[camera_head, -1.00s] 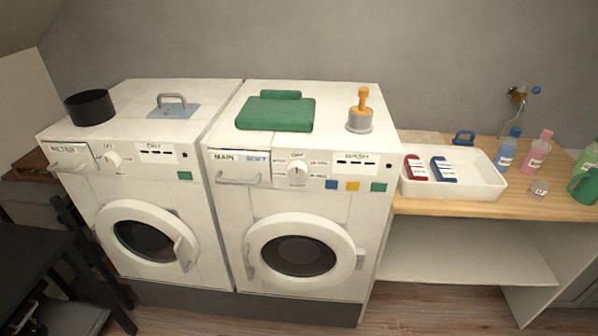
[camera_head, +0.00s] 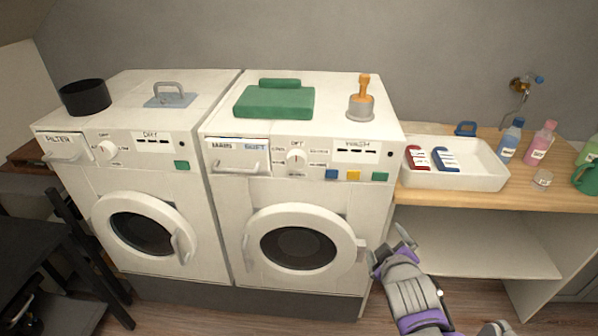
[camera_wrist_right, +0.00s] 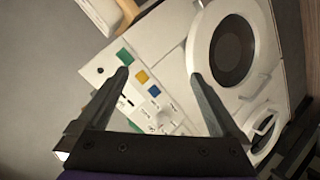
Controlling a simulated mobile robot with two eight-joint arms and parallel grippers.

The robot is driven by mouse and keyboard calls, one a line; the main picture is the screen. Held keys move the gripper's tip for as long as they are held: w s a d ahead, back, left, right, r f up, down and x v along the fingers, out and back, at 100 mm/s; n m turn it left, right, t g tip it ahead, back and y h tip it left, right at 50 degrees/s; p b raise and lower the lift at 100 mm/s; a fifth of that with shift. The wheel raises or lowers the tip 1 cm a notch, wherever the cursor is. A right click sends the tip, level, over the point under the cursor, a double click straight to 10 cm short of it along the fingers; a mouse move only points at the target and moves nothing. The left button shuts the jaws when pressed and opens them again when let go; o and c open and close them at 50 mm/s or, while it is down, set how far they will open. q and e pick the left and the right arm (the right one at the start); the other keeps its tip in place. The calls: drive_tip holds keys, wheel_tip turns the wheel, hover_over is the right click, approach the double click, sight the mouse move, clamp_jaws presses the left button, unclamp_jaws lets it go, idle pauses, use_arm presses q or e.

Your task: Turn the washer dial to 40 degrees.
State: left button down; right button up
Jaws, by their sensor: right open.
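The washer (camera_head: 225,220) is the right of the two white machines, with WASH on its panel. Its white round dial (camera_head: 296,159) sits mid-panel with its mark pointing about up, toward OFF. In the right wrist view the dial (camera_wrist_right: 163,117) shows between the fingers, still some way off, and the panel looks tilted. My right gripper (camera_head: 392,248) is open and empty, low in front of the washer's right side, below and right of the dial. It also shows in the wrist view (camera_wrist_right: 163,85). My left gripper is in no view.
The dryer (camera_head: 150,180) with its own dial stands left of the washer. Blue, yellow and green buttons (camera_head: 353,175) lie right of the washer dial. The round door (camera_head: 344,223) has a protruding handle. A wooden bench (camera_head: 560,194) with a white tray (camera_head: 480,182) and bottles stands at right.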

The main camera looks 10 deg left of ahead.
drive_tip(key=w+a+r+n+t+y+b, duration=0.1)
drive_tip(key=w+a+r+n+t+y, duration=0.15)
drive_tip(key=w+a+n, duration=0.5)
drive_tip(key=n+t+y+b, duration=0.1)
drive_tip(key=n+y, duration=0.4)
approach(298, 163)
drive_tip(key=x, duration=0.9)
drive_tip(key=shift+p, duration=0.35)
drive_tip(key=shift+s, duration=0.1)
drive_tip(key=c, duration=1.3)
drive_tip(key=shift+c, duration=0.3)
